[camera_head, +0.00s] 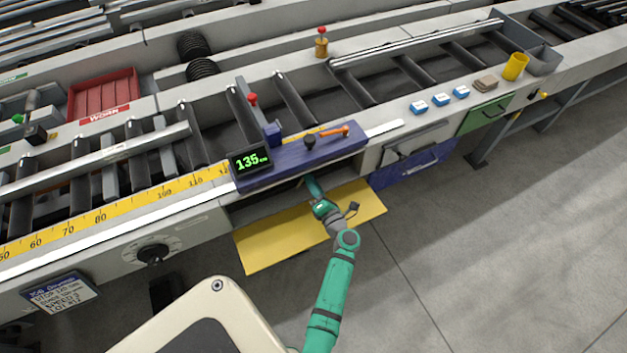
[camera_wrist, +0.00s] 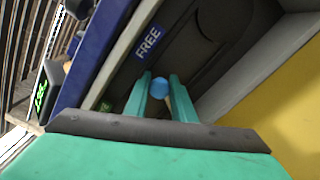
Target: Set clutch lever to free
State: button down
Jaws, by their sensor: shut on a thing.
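The clutch lever shows as a round blue knob (camera_wrist: 159,87) in the wrist view, inside a dark recess under the table edge. Its stem is mostly hidden. My gripper (camera_wrist: 160,84) has its two green fingers on either side of the knob, shut on it. A blue FREE label (camera_wrist: 149,42) is on the recess wall just above the knob in the picture. Part of a green label (camera_wrist: 105,106) shows to the lower left, unreadable. In the head view my gripper (camera_head: 313,186) reaches under the blue stop unit (camera_head: 290,157); the lever is hidden there.
A yellow panel (camera_head: 265,243) lies below the opening. The stop unit carries a display (camera_head: 249,160) reading 135 and an orange lever (camera_head: 333,132). A dial (camera_head: 152,253) is to the left, a blue drawer (camera_head: 412,167) to the right. Open floor lies at right.

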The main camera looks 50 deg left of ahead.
jog(key=shift+w, duration=0.1)
jog(key=c, duration=1.5)
grip_release()
jog(key=v, duration=1.1)
